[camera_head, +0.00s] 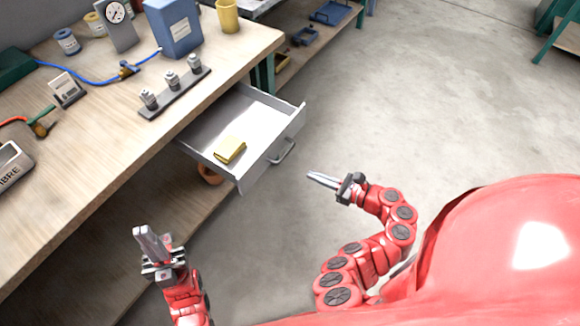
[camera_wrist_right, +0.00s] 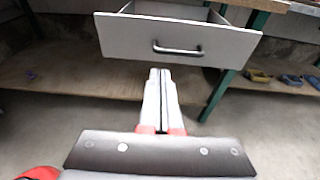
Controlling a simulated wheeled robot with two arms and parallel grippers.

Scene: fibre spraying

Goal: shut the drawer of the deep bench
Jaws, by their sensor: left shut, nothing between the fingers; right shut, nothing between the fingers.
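The deep bench (camera_head: 115,150) has a wooden top and fills the left of the head view. Its light grey drawer (camera_head: 205,151) stands pulled out under the top, with a folded yellow cloth or pad (camera_head: 230,149) inside. The drawer has a bar handle (camera_head: 283,152) on its front. My right gripper (camera_head: 309,176) is shut and empty, in front of the drawer and apart from it. In the right wrist view the drawer front (camera_wrist_right: 225,45) and handle (camera_wrist_right: 178,49) are beyond the fingertips. My left gripper (camera_head: 139,232) is shut and empty, near the bench's front edge.
A rack of several small metal parts (camera_head: 175,90), a blue canister (camera_head: 173,27) and a yellow cup (camera_head: 228,16) stand on the bench top. A lower shelf (camera_head: 150,225) runs beneath, with an orange roll (camera_head: 209,175). Grey floor (camera_head: 430,110) is clear at the right.

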